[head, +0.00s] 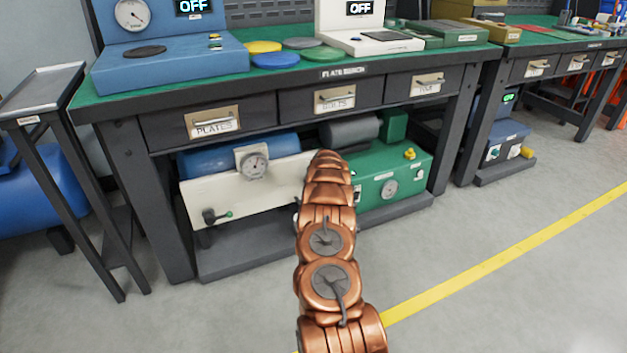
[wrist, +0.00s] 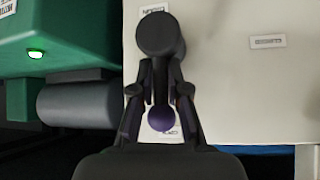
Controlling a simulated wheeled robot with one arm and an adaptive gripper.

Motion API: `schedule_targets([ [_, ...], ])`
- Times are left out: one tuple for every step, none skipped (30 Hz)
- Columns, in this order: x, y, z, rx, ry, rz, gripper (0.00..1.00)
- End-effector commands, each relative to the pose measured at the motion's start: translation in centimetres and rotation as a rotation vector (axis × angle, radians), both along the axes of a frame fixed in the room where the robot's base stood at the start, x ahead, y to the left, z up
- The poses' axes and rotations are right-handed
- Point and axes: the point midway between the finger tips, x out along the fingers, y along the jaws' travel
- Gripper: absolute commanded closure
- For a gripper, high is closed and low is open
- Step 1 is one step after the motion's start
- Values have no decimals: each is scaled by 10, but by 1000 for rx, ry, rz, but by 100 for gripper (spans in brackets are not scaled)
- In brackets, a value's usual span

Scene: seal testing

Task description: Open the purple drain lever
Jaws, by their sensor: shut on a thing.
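The purple drain lever shows in the wrist view as a dark round hub with a purple ball knob (wrist: 161,119) at its lower end. It is on a cream panel (wrist: 225,85). My gripper (wrist: 164,92) is shut on the lever, with one dark finger on each side of it. The lever points from the hub towards my palm. In the head view my copper arm reaches down to the cream machine (head: 275,182) under the bench and hides the lever and gripper.
A green machine (head: 400,180) stands right beside the cream one. Another lever with a green tip (head: 228,214) is on the cream panel's left. The bench (head: 330,72) with drawers is above. The floor (head: 480,240) in front is clear.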

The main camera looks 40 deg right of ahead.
Motion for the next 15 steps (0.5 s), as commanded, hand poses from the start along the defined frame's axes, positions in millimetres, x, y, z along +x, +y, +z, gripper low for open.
schedule_targets([
  [-12, 2, -21, 33, 28, -6, 100],
  [-12, 2, -21, 34, 27, -5, 100],
  [-12, 3, -21, 35, 28, -5, 100],
  [-12, 3, -21, 36, 27, -5, 100],
  [-12, 3, -21, 36, 27, -5, 100],
  [-12, 3, -21, 36, 28, -5, 100],
  [-12, 3, -21, 36, 28, -5, 100],
  [-12, 4, -21, 36, 28, -5, 100],
  [-12, 4, -22, 37, 29, -5, 100],
  [-12, 4, -22, 37, 29, -5, 100],
  [-12, 4, -22, 38, 29, -5, 84],
  [-13, 4, -22, 38, 29, -5, 80],
  [-12, 4, -22, 37, 30, -4, 77],
  [-13, 4, -22, 37, 30, -4, 74],
  [-13, 4, -23, 37, 30, -4, 70],
])
